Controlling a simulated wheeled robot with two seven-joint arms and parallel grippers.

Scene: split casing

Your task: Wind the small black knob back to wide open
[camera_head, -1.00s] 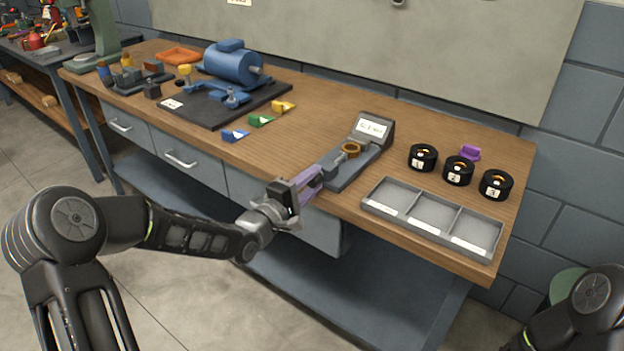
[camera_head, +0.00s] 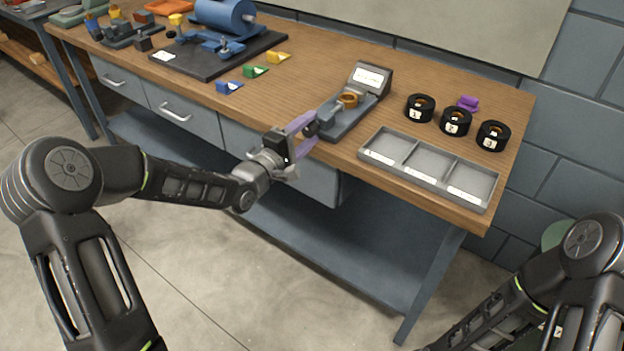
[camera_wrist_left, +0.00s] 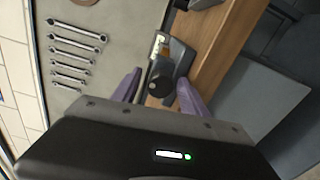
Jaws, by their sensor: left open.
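The small black knob (camera_head: 311,129) sits at the near end of a grey gauge fixture (camera_head: 345,119). In the left wrist view the round knob (camera_wrist_left: 161,85) shows between my two purple fingers. My left gripper (camera_head: 309,134) is open, with one finger on each side of the knob and a gap visible on both sides in the wrist view. A bronze ring (camera_head: 347,100) sits on the fixture, below its tilted display (camera_head: 368,77), whose reading is too small to tell. My right gripper is out of view.
A grey three-part tray (camera_head: 402,172) lies right of the fixture. Coloured blocks (camera_head: 254,71) and a blue motor (camera_head: 222,17) are to the left. The bench's front edge runs under my left gripper.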

